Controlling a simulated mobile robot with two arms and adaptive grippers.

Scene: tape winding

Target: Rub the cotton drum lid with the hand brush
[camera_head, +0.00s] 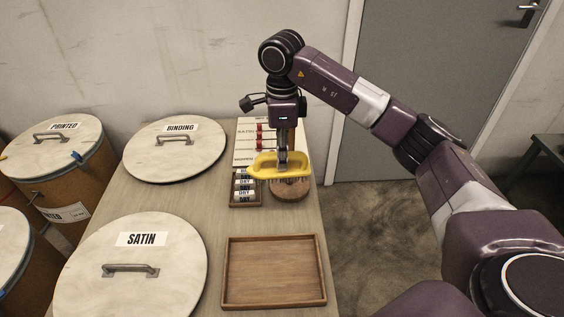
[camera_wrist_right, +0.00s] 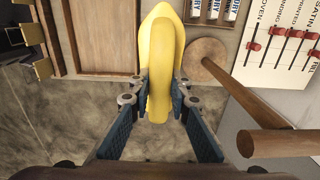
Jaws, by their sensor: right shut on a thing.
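My right gripper (camera_head: 284,158) is shut on the yellow hand brush (camera_head: 264,172), above the back right part of the table. In the right wrist view the brush (camera_wrist_right: 160,60) sits between the fingers of the gripper (camera_wrist_right: 160,103). Large round pale lids with metal handles are in the head view: SATIN (camera_head: 180,270), BINDING (camera_head: 150,158) and PRINTED (camera_head: 85,150). A further lid (camera_head: 8,245) is cut off at the left edge, and no label shows on it. I see no lid marked cotton. My left gripper is not in view.
An empty wooden tray (camera_head: 274,304) lies at the table's front right. A small rack (camera_head: 245,203) marked DRY, a round wooden piece (camera_head: 290,194) and a labelled board with red pegs (camera_head: 245,127) are near the brush. A grey door (camera_head: 450,80) stands behind.

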